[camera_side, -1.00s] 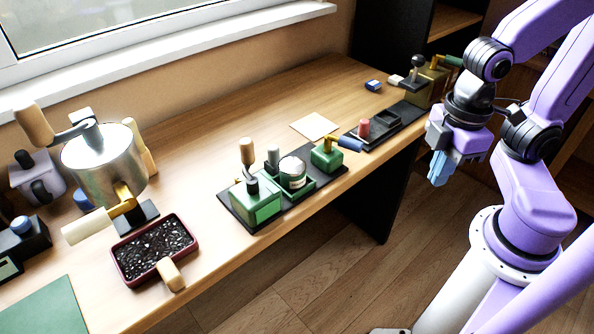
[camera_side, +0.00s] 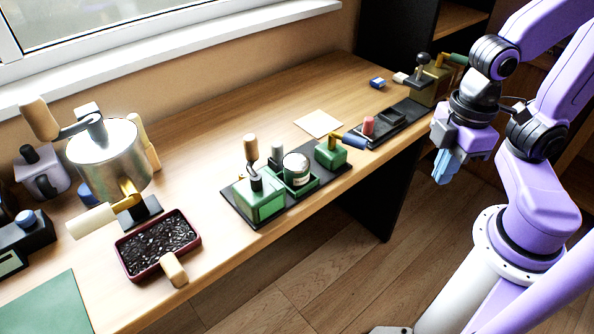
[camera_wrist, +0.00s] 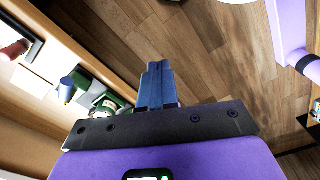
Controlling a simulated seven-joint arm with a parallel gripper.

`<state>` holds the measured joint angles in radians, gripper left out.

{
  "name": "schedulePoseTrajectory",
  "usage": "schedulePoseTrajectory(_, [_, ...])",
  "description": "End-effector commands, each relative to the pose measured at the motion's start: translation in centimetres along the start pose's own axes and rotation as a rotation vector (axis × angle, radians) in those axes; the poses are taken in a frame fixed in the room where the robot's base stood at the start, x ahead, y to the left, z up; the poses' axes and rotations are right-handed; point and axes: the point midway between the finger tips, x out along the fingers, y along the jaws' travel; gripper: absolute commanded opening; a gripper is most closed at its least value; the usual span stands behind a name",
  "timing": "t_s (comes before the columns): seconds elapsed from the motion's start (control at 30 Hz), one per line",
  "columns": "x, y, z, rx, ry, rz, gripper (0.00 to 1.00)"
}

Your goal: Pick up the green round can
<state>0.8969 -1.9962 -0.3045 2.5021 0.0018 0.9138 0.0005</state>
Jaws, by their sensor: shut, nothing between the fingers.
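The green round can (camera_side: 296,169) has a pale metallic lid. It stands upright in a green holder (camera_side: 316,183) on a black base plate, near the middle of the desk's front edge. In the wrist view the can (camera_wrist: 103,107) shows at lower left, partly cut off by my gripper's body. My gripper (camera_side: 441,180) is shut and empty, with its blue fingers pointing down. It hangs off the front of the desk, to the right of the can and well apart from it. The fingers (camera_wrist: 157,68) also show shut in the wrist view, over the floor.
A green box with a wooden-handled lever (camera_side: 258,203) and a green block with a blue handle (camera_side: 331,154) flank the can. A dark red tray of dark pieces (camera_side: 157,244) and a silver drum (camera_side: 108,157) stand left. A black tray with a red cylinder (camera_side: 368,125) is right. The back middle desk is clear.

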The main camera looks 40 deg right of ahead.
Motion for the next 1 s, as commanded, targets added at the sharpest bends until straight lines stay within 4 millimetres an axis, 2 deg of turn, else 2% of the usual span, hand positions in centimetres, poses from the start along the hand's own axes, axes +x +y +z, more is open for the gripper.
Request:
schedulePoseTrajectory(0.1, [0.0,0.0,0.0,0.000,0.000,0.000,0.00])
schedulePoseTrajectory(0.13, [0.0,0.0,0.0,0.000,0.000,0.000,0.03])
schedulePoseTrajectory(0.3, [0.0,0.0,0.0,0.000,0.000,0.000,0.59])
schedulePoseTrajectory(0.37, [0.0,0.0,0.0,0.000,0.000,0.000,0.77])
schedulePoseTrajectory(0.73, [-0.1,0.3,-0.5,-0.006,-0.001,0.000,0.77])
schedulePoseTrajectory(0.87, [-0.5,1.4,-2.5,-0.036,-0.003,0.002,0.77])
schedulePoseTrajectory(1.0, [-1.1,3.6,-5.8,-0.091,-0.008,0.003,0.77])
